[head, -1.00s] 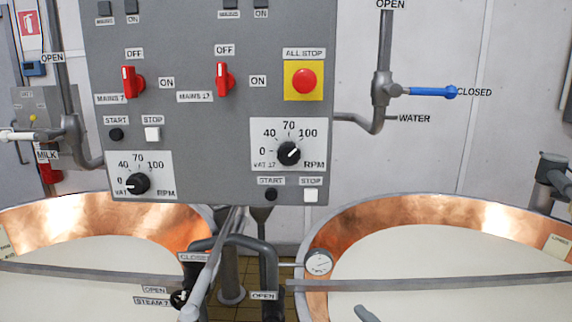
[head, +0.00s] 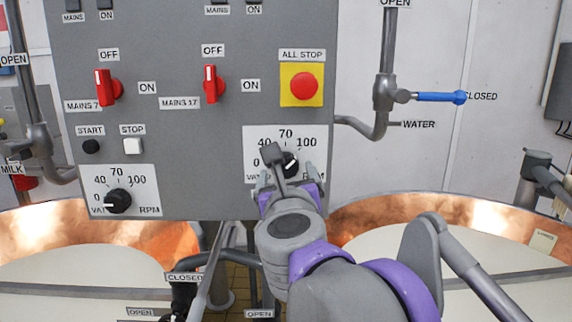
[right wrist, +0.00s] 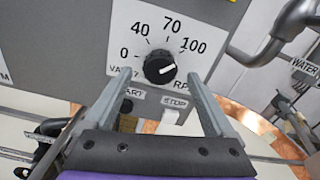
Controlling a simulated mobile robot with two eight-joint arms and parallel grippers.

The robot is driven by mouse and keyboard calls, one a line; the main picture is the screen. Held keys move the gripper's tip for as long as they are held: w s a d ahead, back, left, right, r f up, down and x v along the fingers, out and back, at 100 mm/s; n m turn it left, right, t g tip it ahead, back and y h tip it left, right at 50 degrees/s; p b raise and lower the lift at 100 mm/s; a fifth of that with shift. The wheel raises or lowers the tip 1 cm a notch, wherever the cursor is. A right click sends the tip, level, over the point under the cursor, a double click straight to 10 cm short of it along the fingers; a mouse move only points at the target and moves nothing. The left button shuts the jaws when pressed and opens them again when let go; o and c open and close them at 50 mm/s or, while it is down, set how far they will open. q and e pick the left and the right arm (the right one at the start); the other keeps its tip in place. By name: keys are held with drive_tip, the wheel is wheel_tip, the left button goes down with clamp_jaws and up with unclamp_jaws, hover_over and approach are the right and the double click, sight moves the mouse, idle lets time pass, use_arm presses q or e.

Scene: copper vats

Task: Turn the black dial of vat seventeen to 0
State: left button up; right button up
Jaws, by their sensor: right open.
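The black dial of vat seventeen (head: 291,161) sits on its white plate at the lower right of the grey panel, partly hidden by my right gripper in the head view. In the right wrist view the dial (right wrist: 159,69) shows whole, and its white mark points right, toward the 100 side of the scale. My right gripper (head: 285,177) is open in front of the dial. In the right wrist view its fingertips (right wrist: 158,74) show to the left and right of the dial, with gaps on both sides. Contact is not visible. My left gripper is out of view.
The vat 7 dial (head: 118,201) is at the panel's lower left. Two red mains switches (head: 210,84) and the red all-stop button (head: 304,86) are above. A blue-handled water valve (head: 440,97) is right. Start and stop buttons (right wrist: 170,117) lie just below the dial. Copper vats stand below.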

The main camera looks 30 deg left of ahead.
sight(286, 167)
drive_tip(key=shift+x, duration=1.85)
drive_tip(key=c, duration=1.4)
